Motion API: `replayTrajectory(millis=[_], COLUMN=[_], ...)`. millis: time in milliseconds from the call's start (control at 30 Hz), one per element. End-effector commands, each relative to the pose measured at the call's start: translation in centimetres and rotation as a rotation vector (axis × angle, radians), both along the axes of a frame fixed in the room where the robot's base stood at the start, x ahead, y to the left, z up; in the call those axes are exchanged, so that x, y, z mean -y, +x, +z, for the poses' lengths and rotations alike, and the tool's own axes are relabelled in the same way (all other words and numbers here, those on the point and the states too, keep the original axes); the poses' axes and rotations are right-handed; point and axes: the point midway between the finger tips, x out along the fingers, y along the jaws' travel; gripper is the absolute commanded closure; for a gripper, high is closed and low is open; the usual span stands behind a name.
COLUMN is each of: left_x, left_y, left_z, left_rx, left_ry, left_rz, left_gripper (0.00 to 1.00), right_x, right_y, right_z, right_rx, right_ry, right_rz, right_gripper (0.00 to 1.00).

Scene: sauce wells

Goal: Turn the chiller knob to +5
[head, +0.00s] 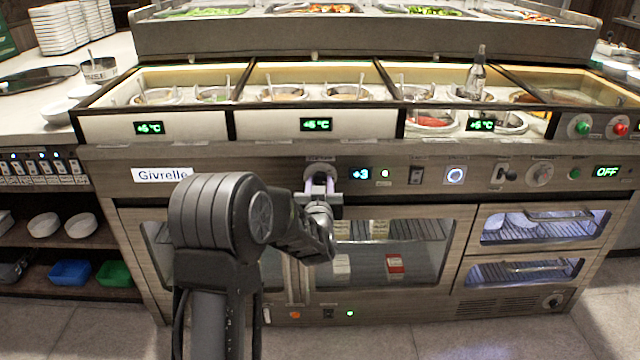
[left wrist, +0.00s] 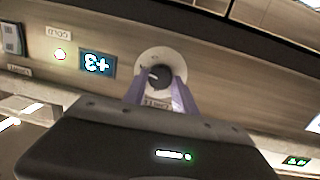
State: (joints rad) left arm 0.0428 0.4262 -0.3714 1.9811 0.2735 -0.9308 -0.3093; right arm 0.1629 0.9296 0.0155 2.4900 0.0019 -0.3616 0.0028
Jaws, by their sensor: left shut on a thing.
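The chiller knob (left wrist: 160,77) is a dark round knob on a pale round plate, on the counter's front panel. In the head view its pale plate (head: 320,170) shows behind my gripper. My left gripper (left wrist: 161,80) is shut on the knob, with one finger on each side of it. In the head view the left gripper (head: 321,186) reaches up to the panel, and my arm hides part of the front below. The small display (head: 360,174) beside the knob reads +3. In the left wrist view this display (left wrist: 97,65) appears upside down. My right gripper is not in view.
Right of the display are a green light (head: 385,174), a black switch (head: 415,175), a lit round button (head: 454,175) and a lever (head: 506,174). Sauce wells with +5 °C displays (head: 316,125) lie above. A glass door (head: 400,250) is below the knob.

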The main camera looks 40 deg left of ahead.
Motion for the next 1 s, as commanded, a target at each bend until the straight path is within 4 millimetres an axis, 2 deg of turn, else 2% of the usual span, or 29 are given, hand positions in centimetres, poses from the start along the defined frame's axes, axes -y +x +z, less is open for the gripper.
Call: replayTrajectory(millis=[167, 200, 467, 767, 1000], left_x=[0.0, 0.0, 0.0, 0.1, 1.7], left_y=[0.0, 0.0, 0.0, -0.2, -2.3], left_z=[-0.1, -0.1, 0.0, 0.0, 0.3], left_rx=[-0.001, -0.001, 0.001, 0.001, -0.001], left_ry=[-0.001, -0.001, -0.001, -0.002, -0.002], left_rz=[0.0, 0.0, 0.0, 0.0, -0.002], left_gripper=[1.0, 0.66, 0.45, 0.45, 0.45], right_x=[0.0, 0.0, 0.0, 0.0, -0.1], right_y=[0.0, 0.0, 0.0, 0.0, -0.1], right_z=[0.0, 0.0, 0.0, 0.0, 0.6], right_rx=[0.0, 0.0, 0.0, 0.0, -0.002], right_ry=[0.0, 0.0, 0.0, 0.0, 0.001], right_rz=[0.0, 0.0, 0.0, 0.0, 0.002], right_gripper=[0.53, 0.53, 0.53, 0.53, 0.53])
